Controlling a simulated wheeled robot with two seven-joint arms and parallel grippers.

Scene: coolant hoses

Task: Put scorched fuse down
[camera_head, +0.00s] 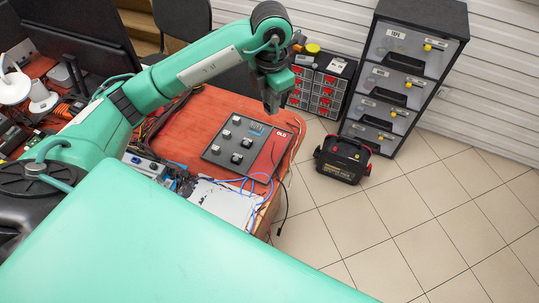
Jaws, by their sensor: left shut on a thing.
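My right gripper is not in view.
Cables and a silver device (225,202) crowd the near side of the red table (178,135). A small red-drawer cabinet (318,88) stands behind the gripper. A black toolbox (342,160) and a tall drawer unit (405,75) stand on the floor. The tiled floor at right is clear.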

